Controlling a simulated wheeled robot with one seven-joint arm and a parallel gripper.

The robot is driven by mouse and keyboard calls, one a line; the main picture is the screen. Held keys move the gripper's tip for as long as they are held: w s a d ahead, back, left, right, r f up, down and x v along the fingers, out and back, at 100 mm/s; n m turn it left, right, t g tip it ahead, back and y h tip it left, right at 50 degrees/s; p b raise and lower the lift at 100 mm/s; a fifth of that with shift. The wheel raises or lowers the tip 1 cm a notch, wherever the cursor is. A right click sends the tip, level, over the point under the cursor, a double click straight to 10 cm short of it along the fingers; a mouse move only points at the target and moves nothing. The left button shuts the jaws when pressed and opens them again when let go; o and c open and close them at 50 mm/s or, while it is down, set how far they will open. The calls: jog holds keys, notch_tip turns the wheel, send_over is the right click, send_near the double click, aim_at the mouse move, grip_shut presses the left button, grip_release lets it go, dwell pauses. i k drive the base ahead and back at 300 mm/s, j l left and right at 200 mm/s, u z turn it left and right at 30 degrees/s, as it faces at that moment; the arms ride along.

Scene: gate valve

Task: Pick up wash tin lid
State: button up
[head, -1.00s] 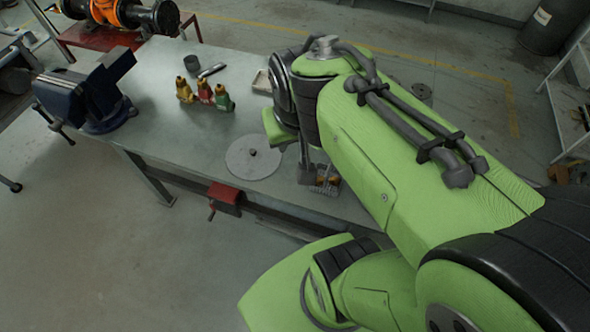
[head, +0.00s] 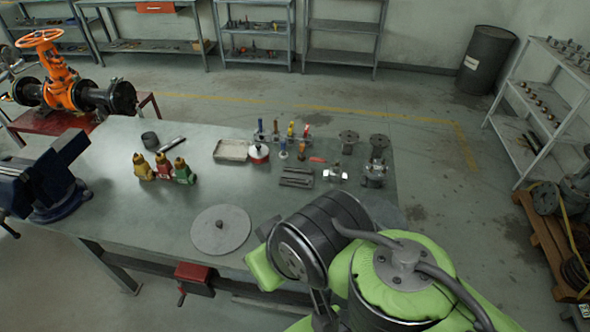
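A flat round grey disc with a small dark knob, which looks like the wash tin lid (head: 208,238), lies on the grey workbench (head: 115,215) near its front edge. Nothing covers it in the head view. My green and black arm is bent just to the right of the lid and hides the front right part of the bench. My gripper is hidden below the arm or outside the picture, so its fingers do not show. No wash tin can be made out for certain.
A blue vise (head: 55,185) stands at the bench's left end. Three small coloured valves (head: 164,169), a shallow tray (head: 232,150) and a small red-and-white container (head: 259,153) stand behind the lid. Tools and metal parts crowd the back right. The bench left of the lid is clear.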

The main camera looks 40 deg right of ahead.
aim_at(220, 230)
jog(key=z, duration=0.4)
jog(key=l+z, duration=0.15)
jog(key=z, duration=0.25)
jog(key=l+z, duration=0.1)
jog(key=z, duration=0.35)
jog(key=l+z, duration=0.1)
jog(key=z, duration=0.3)
jog(key=u, duration=1.75)
jog(key=k+l+z, duration=0.1)
jog(key=z, duration=0.3)
jog(key=l+z, duration=0.15)
jog(key=z, duration=0.3)
jog(key=k+l+z, duration=0.1)
jog(key=z, duration=0.3)
jog(key=i+j, duration=0.1)
jog(key=j, duration=0.8)
jog(key=i+j, duration=0.15)
jog(key=j, duration=0.75)
jog(key=i+u, duration=0.05)
